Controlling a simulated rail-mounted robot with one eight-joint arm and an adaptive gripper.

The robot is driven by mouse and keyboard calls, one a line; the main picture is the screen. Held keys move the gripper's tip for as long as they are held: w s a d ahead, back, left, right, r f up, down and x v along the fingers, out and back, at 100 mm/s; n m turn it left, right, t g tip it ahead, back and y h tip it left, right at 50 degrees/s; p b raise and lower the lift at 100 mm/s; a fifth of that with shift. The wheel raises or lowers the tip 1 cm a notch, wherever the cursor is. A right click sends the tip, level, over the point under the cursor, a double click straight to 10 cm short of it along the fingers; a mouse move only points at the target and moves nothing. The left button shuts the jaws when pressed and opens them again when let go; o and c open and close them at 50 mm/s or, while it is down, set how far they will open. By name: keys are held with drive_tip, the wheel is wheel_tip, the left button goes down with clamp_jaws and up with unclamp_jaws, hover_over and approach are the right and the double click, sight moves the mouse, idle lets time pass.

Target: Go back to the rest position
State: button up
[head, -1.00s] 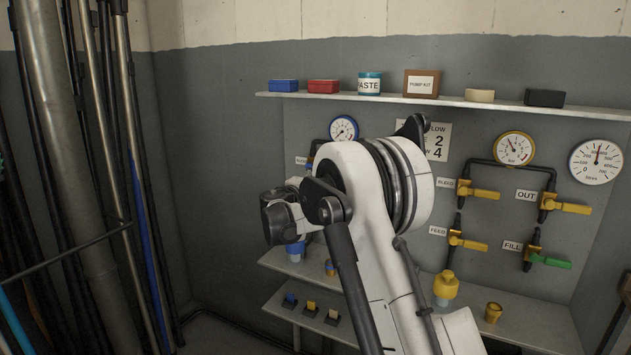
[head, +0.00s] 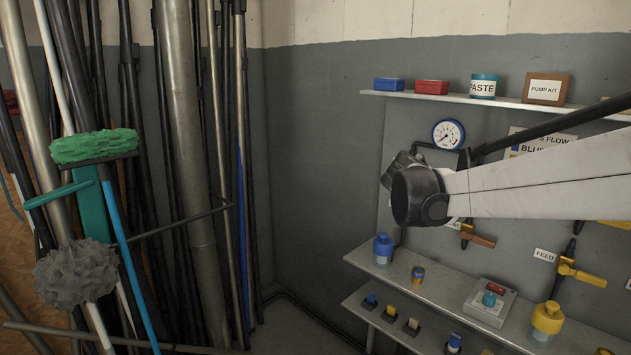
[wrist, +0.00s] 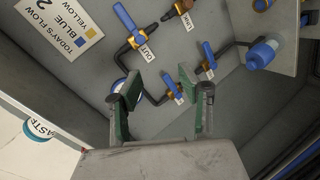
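My gripper (wrist: 163,90) shows in the wrist view with its two green-padded fingers spread apart and nothing between them. Behind it is the grey panel with blue-handled valves (wrist: 207,57) and an OUT label (wrist: 147,52); the fingers overlap part of the piping in the picture, and I cannot tell the distance. In the head view my white arm reaches in from the right edge, in front of the panel. A dark joint of mine stands at its left end, and the fingers cannot be made out there.
An upper shelf (head: 508,101) holds blue and red boxes, a paste tub (head: 483,86) and a pump kit box (head: 546,89). Lower shelves hold a blue bottle (head: 383,249) and a yellow one (head: 547,318). Poles and brushes (head: 93,146) crowd the left; the corner wall between is clear.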

drive_tip(key=s+a+f+m+g+y, duration=0.1)
drive_tip(key=s+a+f+y, duration=0.2)
drive_tip(key=s, duration=1)
drive_tip(key=s+a+f+m+y, duration=0.2)
drive_tip(key=s+a+f, duration=0.3)
drive_tip(key=s, duration=0.8)
drive_tip(key=s+a+f+m+g+y, duration=0.1)
drive_tip(key=s+a+f+y, duration=0.3)
drive_tip(key=s, duration=0.9)
drive_tip(key=shift+s+f+m+g, duration=0.15)
drive_tip(key=shift+m+g, duration=0.15)
drive_tip(key=shift+m, duration=0.1)
